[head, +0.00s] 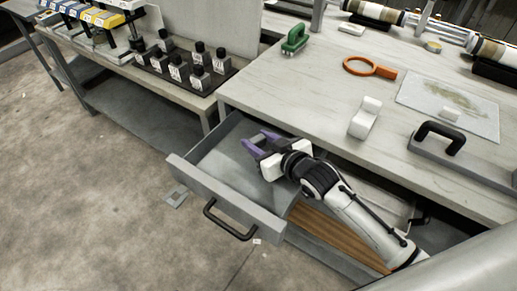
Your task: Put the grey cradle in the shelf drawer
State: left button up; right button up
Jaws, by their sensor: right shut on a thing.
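The shelf drawer (222,193) is pulled out below the bench top, with its black handle facing the lower left. My right gripper (257,140) reaches into the space above the drawer's floor, near its back. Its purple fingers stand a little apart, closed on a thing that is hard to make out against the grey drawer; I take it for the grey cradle. I cannot tell whether it touches the drawer floor. My left gripper is not in view.
On the bench (310,105) are a white cradle-shaped piece (365,118), an orange ring-shaped tool (370,68), a green-handled brush (295,38) and a black-handled tool (440,137). The visible drawer floor is bare.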

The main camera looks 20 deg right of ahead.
jog(key=shift+f, duration=1.6)
jog(key=shift+f, duration=0.15)
jog(key=o, duration=1)
jog(key=v, duration=1.2)
jog(key=shift+p, duration=0.3)
jog(key=shift+a, duration=0.1)
